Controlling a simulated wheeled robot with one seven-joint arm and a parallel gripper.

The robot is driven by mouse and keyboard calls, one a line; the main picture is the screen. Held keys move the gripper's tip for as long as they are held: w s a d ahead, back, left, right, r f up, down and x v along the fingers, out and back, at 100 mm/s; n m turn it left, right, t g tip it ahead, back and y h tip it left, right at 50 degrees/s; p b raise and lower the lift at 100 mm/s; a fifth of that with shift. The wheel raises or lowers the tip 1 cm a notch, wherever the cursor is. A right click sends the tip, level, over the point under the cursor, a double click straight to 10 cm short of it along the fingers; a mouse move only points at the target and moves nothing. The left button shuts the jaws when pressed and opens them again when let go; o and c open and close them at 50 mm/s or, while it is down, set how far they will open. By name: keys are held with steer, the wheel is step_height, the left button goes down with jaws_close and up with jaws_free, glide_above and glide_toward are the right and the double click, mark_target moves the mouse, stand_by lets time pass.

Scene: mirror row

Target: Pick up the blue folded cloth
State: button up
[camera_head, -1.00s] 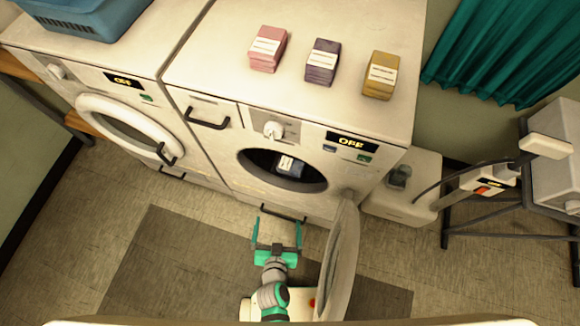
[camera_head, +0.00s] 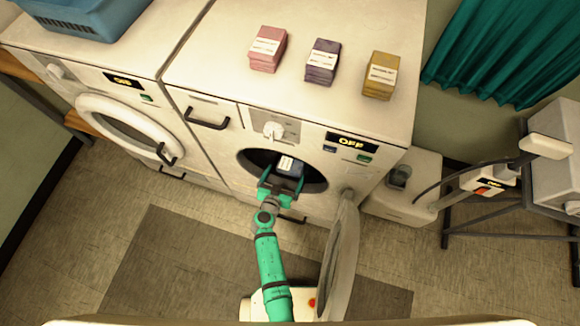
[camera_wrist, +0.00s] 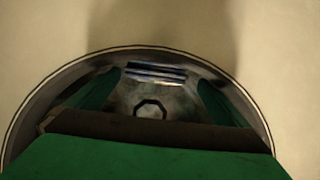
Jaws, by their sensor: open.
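The blue folded cloth (camera_head: 288,167) lies inside the open drum of the right-hand washer, a dark blue stack with a white label. In the wrist view the cloth (camera_wrist: 156,72) shows as dark and pale layers beyond my fingers, inside the round rim. My gripper (camera_head: 281,182) is at the drum opening, just in front of the cloth, its green fingers apart. In the wrist view my gripper (camera_wrist: 152,95) has a finger on either side of the cloth's line. I cannot tell whether the fingers touch the cloth.
The washer door (camera_head: 340,258) stands open at the right of the opening, close to my arm. The drum rim (camera_wrist: 68,73) surrounds my gripper. Pink (camera_head: 267,49), purple (camera_head: 322,62) and yellow (camera_head: 381,76) folded cloths sit on the washer top (camera_head: 215,65). A blue basket (camera_head: 85,17) is at upper left.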

mark_target(290, 166)
steer(key=shift+d+x, duration=0.1)
steer(key=shift+x, duration=1.55)
steer(key=shift+d+x, duration=0.15)
steer(key=shift+x, duration=1.5)
steer(key=shift+s, duration=0.1)
steer(key=shift+a, duration=0.1)
steer(key=c, duration=1)
